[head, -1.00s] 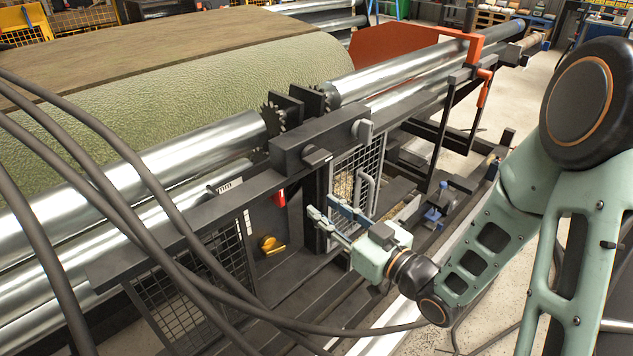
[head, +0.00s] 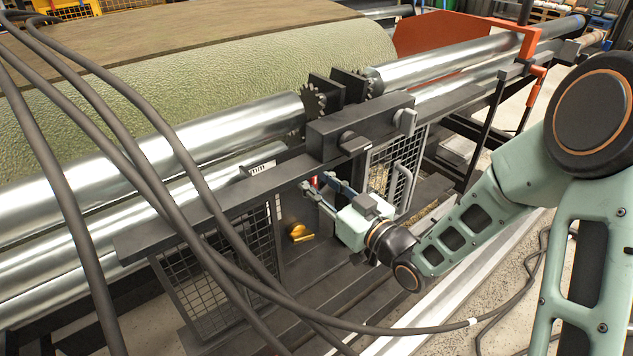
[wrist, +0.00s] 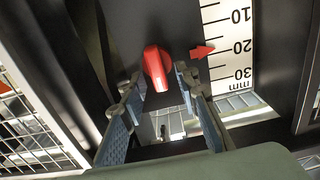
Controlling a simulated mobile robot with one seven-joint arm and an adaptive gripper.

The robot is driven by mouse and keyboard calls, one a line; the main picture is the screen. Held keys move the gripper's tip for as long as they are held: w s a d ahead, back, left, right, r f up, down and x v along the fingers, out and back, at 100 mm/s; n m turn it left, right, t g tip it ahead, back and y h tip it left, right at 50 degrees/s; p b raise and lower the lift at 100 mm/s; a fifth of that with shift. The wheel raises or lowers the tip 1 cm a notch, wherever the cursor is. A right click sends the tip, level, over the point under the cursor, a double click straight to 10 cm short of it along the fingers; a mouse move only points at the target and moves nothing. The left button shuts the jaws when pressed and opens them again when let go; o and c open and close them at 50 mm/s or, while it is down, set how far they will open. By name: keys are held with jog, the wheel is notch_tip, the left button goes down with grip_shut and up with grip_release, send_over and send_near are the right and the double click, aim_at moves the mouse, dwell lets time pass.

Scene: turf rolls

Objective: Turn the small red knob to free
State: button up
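The small red knob (wrist: 156,68) sits on a dark panel in the upper middle of the wrist view, its grip elongated and slightly slanted. In the head view only a bit of red (head: 313,182) shows between my fingers. My gripper (wrist: 159,78) is open, with one blue-grey finger on each side of the knob's lower part. I cannot tell whether either fingertip touches it. In the head view my gripper (head: 318,186) reaches under the dark beam to the panel.
A white millimetre scale (wrist: 228,45) with a red pointer (wrist: 202,51) is right of the knob. A yellow knob (head: 300,233) sits lower on the machine. Mesh guards (head: 215,270) flank the opening, the dark beam (head: 335,135) is above, and black cables (head: 150,190) cross the foreground.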

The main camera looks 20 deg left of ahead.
jog(key=shift+w+a, duration=0.1)
jog(key=shift+c, duration=0.6)
grip_shut()
jog(key=shift+m, duration=0.3)
jog(key=m, duration=0.2)
jog(key=shift+w+m+p, duration=0.15)
jog(key=shift+m+p, duration=0.15)
jog(key=shift+m, duration=0.1)
jog(key=shift+w+d+f+m+p, duration=0.15)
jog(key=shift+m+p, duration=0.65)
jog(key=shift+m, duration=1.65)
jog(key=shift+w+d+f+m+p, duration=0.1)
jog(key=shift+f+m+p, duration=0.2)
jog(key=shift+m+p, duration=1.35)
jog(key=shift+w+d+f+m, duration=0.1)
jog(key=shift+w+f+m, duration=0.1)
jog(key=shift+m, duration=3)
